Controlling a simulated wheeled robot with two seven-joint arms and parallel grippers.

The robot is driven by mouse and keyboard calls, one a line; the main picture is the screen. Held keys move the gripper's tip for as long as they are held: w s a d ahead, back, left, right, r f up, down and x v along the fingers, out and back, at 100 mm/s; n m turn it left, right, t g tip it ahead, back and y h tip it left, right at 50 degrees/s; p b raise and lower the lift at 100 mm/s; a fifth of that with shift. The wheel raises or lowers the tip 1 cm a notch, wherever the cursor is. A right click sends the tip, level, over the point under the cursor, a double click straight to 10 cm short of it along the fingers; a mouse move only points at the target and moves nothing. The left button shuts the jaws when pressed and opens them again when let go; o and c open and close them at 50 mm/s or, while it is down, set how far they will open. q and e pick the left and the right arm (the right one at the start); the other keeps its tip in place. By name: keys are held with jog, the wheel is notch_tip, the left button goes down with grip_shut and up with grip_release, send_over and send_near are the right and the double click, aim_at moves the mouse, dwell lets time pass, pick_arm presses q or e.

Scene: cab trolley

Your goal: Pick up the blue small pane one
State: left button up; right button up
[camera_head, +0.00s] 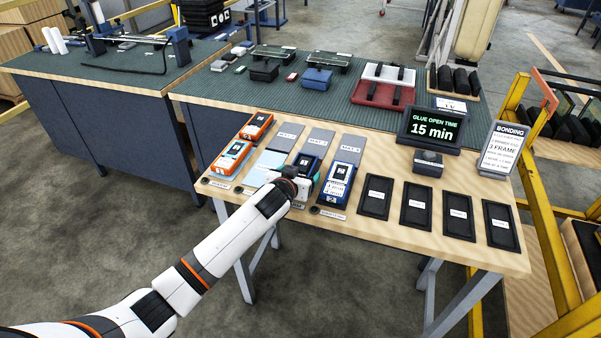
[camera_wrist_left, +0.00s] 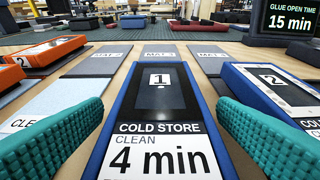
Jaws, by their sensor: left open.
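The blue small pane one (camera_head: 308,161) lies on the wooden bench, partly hidden by my left gripper in the head view. In the left wrist view the pane (camera_wrist_left: 160,98) has a blue frame, a dark face marked "1" and a label reading "COLD STORE CLEAN 4 min". My left gripper (camera_head: 303,181) is at its near end. In the left wrist view its teal fingers (camera_wrist_left: 160,112) are open, one on each side of the pane, with nothing held. I cannot tell whether they touch it. My right gripper is not in view.
A blue pane marked "2" (camera_head: 341,181) lies to the right, orange-framed panes (camera_head: 232,156) to the left. Grey mats (camera_head: 318,141) lie behind. Several black trays (camera_head: 416,206) fill the right side. A "GLUE OPEN TIME 15 min" display (camera_head: 433,127) and bonding sign (camera_head: 502,147) stand behind them.

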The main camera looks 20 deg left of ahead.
pick_arm(q)
jog(key=c, duration=1.1)
jog(key=shift+c, duration=0.4)
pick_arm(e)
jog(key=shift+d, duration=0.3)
pick_arm(q)
jog(key=shift+r, duration=0.15)
